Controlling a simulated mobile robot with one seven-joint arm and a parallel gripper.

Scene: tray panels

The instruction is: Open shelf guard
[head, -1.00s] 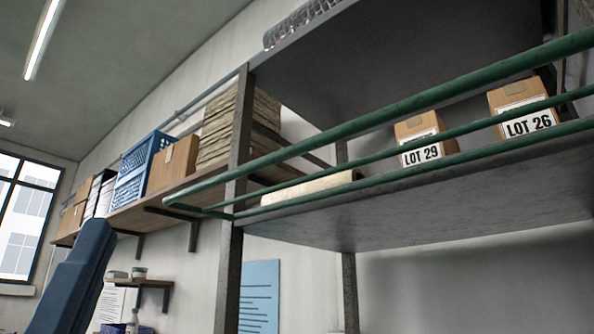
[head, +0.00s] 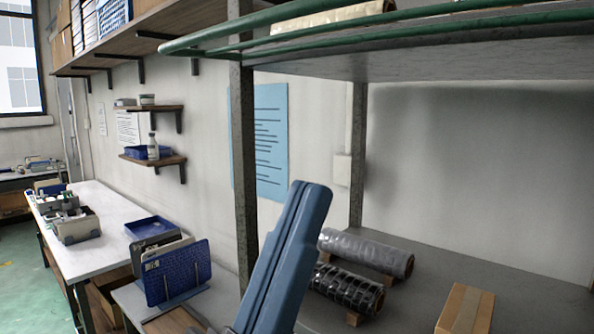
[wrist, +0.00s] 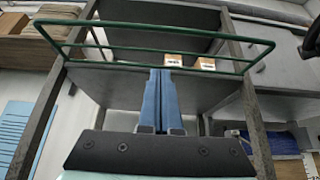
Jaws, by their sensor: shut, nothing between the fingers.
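The shelf guard is a frame of green tubes (head: 203,45) along the front of the upper shelf (head: 440,64), at the top of the head view. In the wrist view the whole guard (wrist: 150,27) spans the shelf front between two dark posts, upright. My gripper (head: 316,190) has long blue fingers, shut and empty, pointing up below the shelf in the head view. In the wrist view my gripper's fingertips (wrist: 160,71) appear just by the guard's lower tube; I cannot tell whether they touch it. Two small boxes (wrist: 173,60) (wrist: 205,64) sit behind the guard.
A grey shelf post (head: 242,150) stands left of my gripper. Wrapped rolls (head: 365,252) and a cardboard box (head: 466,309) lie on the lower shelf. A white workbench (head: 95,245) with bins and a blue rack (head: 178,273) stands at the left. The space under the upper shelf is mostly open.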

